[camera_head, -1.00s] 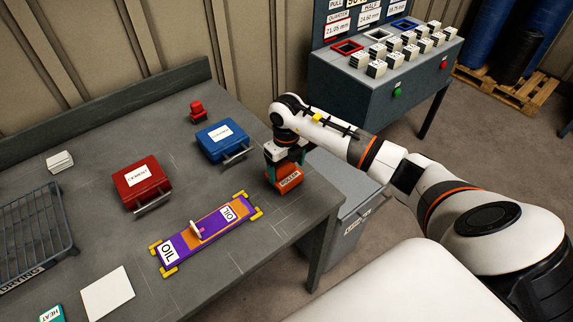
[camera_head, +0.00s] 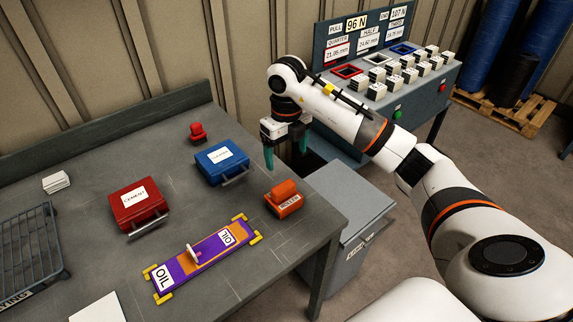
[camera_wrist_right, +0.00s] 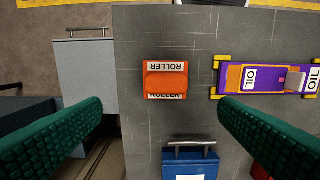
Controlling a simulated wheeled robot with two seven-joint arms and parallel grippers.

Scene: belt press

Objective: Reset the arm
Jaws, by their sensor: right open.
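My right gripper (camera_head: 285,150) is open and empty, raised above the far right part of the grey workbench near its edge. Its two green fingers stand wide apart in the right wrist view (camera_wrist_right: 160,125). The orange roller (camera_head: 284,198) rests on the bench near the right edge, below and apart from the gripper. It also shows in the right wrist view (camera_wrist_right: 165,80), ahead of the fingertips, with nothing touching it. My left gripper is in neither view.
On the bench (camera_head: 110,220) are a blue case (camera_head: 220,162), a red case (camera_head: 138,202), a purple OIL board (camera_head: 205,258), a red object (camera_head: 197,132) and a wire drying rack (camera_head: 28,255). A grey bin (camera_head: 350,205) stands beside the bench. The press console (camera_head: 400,95) stands behind.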

